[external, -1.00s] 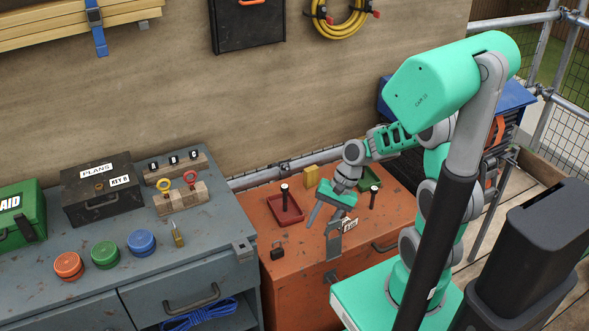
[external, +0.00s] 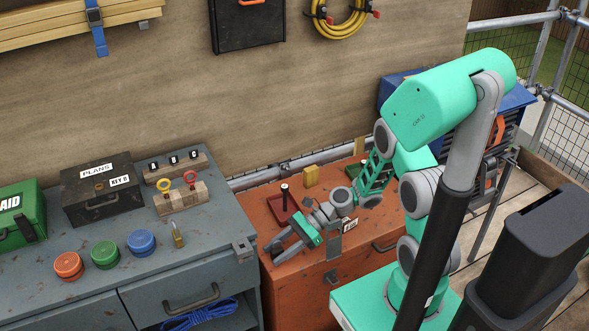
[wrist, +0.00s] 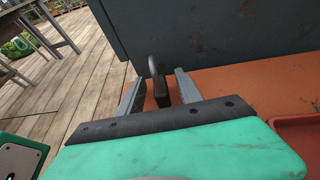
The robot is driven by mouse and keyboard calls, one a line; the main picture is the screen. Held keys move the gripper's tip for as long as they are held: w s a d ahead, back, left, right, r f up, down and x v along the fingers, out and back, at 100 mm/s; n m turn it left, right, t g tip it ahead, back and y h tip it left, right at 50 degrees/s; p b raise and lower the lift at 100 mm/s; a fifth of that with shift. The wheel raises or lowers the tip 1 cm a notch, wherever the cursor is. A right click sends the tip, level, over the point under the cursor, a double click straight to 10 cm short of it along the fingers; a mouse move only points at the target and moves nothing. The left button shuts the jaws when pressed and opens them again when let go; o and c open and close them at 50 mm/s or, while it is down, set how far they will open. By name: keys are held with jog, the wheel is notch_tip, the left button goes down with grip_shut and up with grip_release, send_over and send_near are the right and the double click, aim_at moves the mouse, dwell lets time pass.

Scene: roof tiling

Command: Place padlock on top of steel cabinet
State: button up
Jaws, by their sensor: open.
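A dark padlock (wrist: 161,92) with a grey shackle stands on the orange chest (external: 285,290), close to the side of the grey steel cabinet (external: 60,262). In the wrist view it sits between the two fingers of my gripper (wrist: 159,92), with gaps on both sides. My gripper (external: 276,252) is open and low over the chest's left front part. In the external view the gripper mostly hides this padlock. A brass padlock (external: 178,236) stands on the cabinet top near its front edge.
A red tray (external: 283,212) and a yellow block (external: 311,176) lie behind my gripper. The cabinet's right top is mostly clear.

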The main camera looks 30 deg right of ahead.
grip_shut()
dwell(0.4)
